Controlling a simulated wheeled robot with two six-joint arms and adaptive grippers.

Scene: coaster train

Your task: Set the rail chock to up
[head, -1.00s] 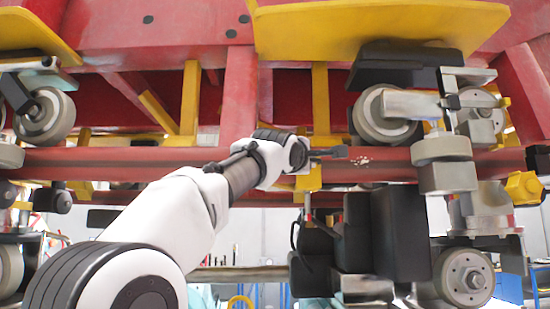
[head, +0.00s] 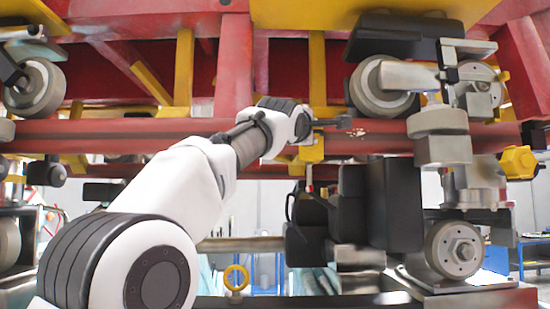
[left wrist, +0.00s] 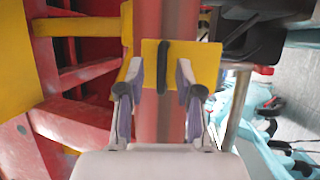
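I cannot tell for certain which part is the rail chock. The likeliest one is a dark upright bar on a yellow plate, at the red tube. In the left wrist view the dark bar (left wrist: 165,66) stands between the fingertips of my left gripper (left wrist: 161,82), with a gap on each side. The yellow plate (left wrist: 208,62) lies behind the fingers. In the head view my left gripper (head: 328,124) is at the red tube, above a yellow bracket (head: 312,151); its fingers are small there. My right gripper is not in view.
The red tube (head: 180,131) runs across the head view under red and yellow framework. Wheels (head: 382,88) and black blocks (head: 395,205) stand to the right of my left gripper. A yellow ring (head: 236,278) and a yellow knob (head: 518,162) also show.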

